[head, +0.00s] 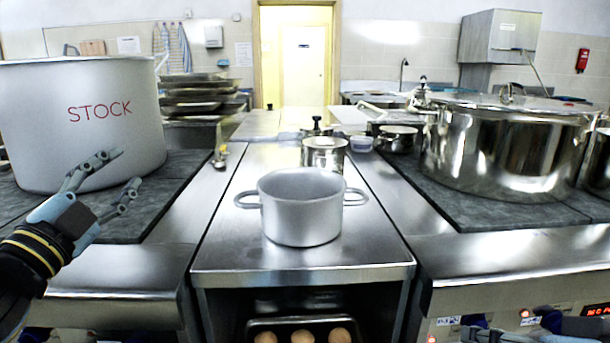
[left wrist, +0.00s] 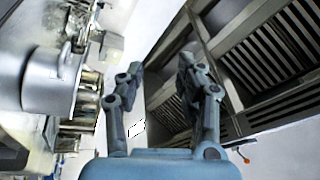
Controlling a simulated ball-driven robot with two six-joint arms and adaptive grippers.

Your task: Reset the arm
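My left gripper (head: 128,168) reaches in from the left in the head view, in front of the large grey pot marked STOCK (head: 95,125). Its two fingers are spread apart with nothing between them. The left wrist view also shows the open, empty fingers (left wrist: 160,75). Part of my right gripper (head: 482,331) shows at the bottom right edge of the head view, in front of the stove panel. Most of it is cut off, and its opening cannot be made out.
A grey two-handled pot (head: 302,220) stands on the middle steel counter (head: 240,255), with a smaller steel pot (head: 324,153) behind it. A big shiny stockpot (head: 505,150) stands on the right stove. Bare counter lies around the grey pot.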

